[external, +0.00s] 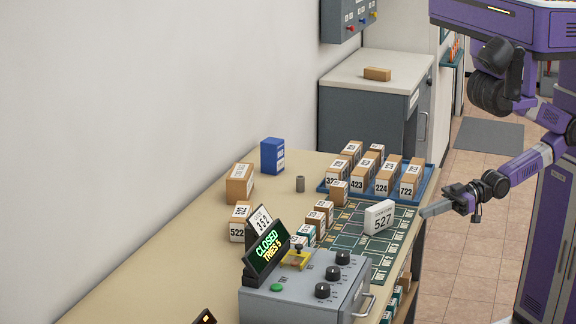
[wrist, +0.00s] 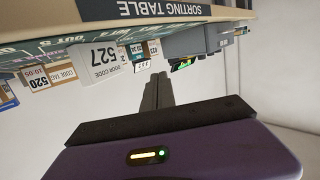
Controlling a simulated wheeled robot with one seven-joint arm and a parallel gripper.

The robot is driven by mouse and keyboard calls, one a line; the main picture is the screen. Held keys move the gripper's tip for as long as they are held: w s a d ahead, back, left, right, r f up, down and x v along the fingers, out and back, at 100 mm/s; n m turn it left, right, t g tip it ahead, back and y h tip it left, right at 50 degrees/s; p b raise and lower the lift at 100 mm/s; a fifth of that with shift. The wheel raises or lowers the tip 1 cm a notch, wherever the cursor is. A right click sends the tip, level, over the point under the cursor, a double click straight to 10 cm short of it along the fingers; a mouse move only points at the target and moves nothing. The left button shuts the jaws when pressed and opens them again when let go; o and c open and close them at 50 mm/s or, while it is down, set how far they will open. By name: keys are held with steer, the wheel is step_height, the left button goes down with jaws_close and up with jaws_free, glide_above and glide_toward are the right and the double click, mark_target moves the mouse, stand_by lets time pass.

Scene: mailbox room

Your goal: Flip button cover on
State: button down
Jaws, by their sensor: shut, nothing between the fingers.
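A grey control box (external: 300,300) stands at the front of the sorting table. A small yellow piece (external: 296,260), likely the button cover, sits on its top behind a green button (external: 277,287); it is too small to tell whether it is up or down. My gripper (external: 424,213) is to the right of the table, well apart from the box. Its fingers are together and empty. In the wrist view, which is upside down, the gripper (wrist: 158,84) points towards the table, and the control box (wrist: 205,40) shows at upper right; the cover cannot be made out there.
A lit display (external: 267,247) reading CLOSED TRIES 5 stands at the box's left. Three black knobs (external: 323,290) are on its top. A white block marked 527 (external: 379,218) stands on the green mat (external: 345,236). Several boxes fill a blue tray (external: 428,187) behind.

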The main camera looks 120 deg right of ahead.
steer(key=w+r+m+t+p, duration=0.1)
steer(key=w+r, duration=0.2)
steer(key=w, duration=0.8)
steer(key=w+r+t+y, duration=0.1)
steer(key=w+r, duration=0.2)
steer(key=w, duration=0.8)
steer(key=w+r+m+t+p, duration=0.1)
steer(key=w+r, duration=0.3)
steer(key=w, duration=0.7)
steer(key=w+a+r+n+g+y, duration=0.2)
steer(key=w+r+n+g+y, duration=0.15)
steer(key=w+r, duration=0.35)
steer(key=w+a+r+n+g+y, duration=0.25)
steer(key=w+r+n, duration=0.25)
steer(key=w, duration=0.4)
steer(key=s+a+f+n+g+p, duration=0.1)
steer(key=s+a+f+n+g, duration=0.1)
steer(key=s+f+n+g, duration=0.2)
steer(key=s+f+g, duration=0.3)
steer(key=g, duration=0.1)
steer(key=shift+n+y, duration=0.35)
steer(key=shift+y, duration=0.05)
steer(key=shift+f, duration=0.1)
